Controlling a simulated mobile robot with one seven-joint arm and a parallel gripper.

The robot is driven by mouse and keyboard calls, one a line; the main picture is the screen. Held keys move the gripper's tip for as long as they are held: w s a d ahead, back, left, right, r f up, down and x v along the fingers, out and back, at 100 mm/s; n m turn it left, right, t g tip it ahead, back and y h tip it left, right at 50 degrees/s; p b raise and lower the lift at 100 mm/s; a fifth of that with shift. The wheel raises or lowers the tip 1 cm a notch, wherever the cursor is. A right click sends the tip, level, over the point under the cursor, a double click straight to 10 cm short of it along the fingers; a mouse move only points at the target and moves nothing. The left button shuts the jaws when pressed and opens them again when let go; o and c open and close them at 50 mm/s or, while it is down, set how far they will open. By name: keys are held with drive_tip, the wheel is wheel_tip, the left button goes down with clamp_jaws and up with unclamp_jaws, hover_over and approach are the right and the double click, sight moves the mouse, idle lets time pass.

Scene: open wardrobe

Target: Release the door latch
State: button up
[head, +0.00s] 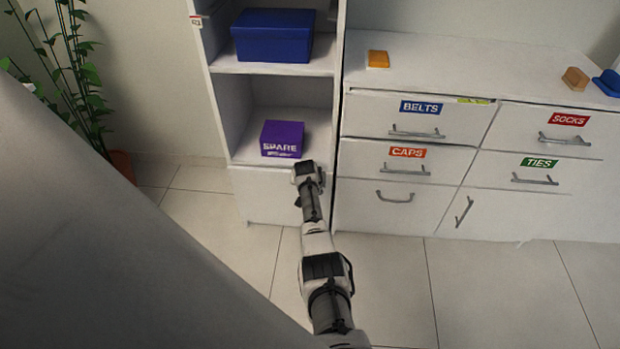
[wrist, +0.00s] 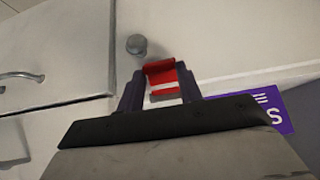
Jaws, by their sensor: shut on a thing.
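A red latch (wrist: 165,82) with a white stripe shows in the wrist view on a white panel, close to a round grey knob (wrist: 136,45). My gripper (wrist: 161,88) is shut on the red latch, with one dark finger on each side of it. In the head view my arm reaches forward to the lower part of the white open-shelf cabinet (head: 222,120). The gripper's fingertips and the latch are hidden there behind the wrist.
A purple box (head: 282,139) and a blue box (head: 273,36) sit on the shelves. White drawers (head: 420,120) with bar handles stand to the right. A potted plant (head: 120,163) is at the left. A large grey surface blocks the lower left. Tiled floor (head: 480,290) is clear at the lower right.

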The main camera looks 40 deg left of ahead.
drive_tip(key=shift+w+a+r+g+h+b, duration=0.15)
drive_tip(key=shift+g+h+b, duration=0.4)
drive_tip(key=shift+b, duration=1.15)
drive_tip(key=shift+w+r+g+h+b, duration=0.2)
drive_tip(key=shift+g+b, duration=0.55)
drive_tip(key=shift+b, duration=0.9)
drive_tip(key=g+h+b, duration=0.1)
drive_tip(key=b, duration=0.4)
drive_tip(key=shift+r, duration=0.35)
drive_tip(key=shift+r+g+b, duration=0.25)
drive_tip(key=shift+g+b, duration=0.05)
drive_tip(key=shift+b, duration=0.25)
drive_tip(key=o, duration=1)
drive_tip(key=shift+r, duration=0.15)
drive_tip(key=r+p, duration=0.1)
drive_tip(key=r, duration=0.3)
drive_tip(key=s+d+r+p, duration=0.1)
drive_tip(key=r+p, duration=0.1)
drive_tip(key=r, duration=0.3)
drive_tip(key=s+r+p, duration=0.1)
drive_tip(key=r, duration=0.3)
drive_tip(key=shift+s+d+r+p, duration=0.15)
drive_tip(key=shift+s+p, duration=0.05)
drive_tip(key=shift+p, duration=0.15)
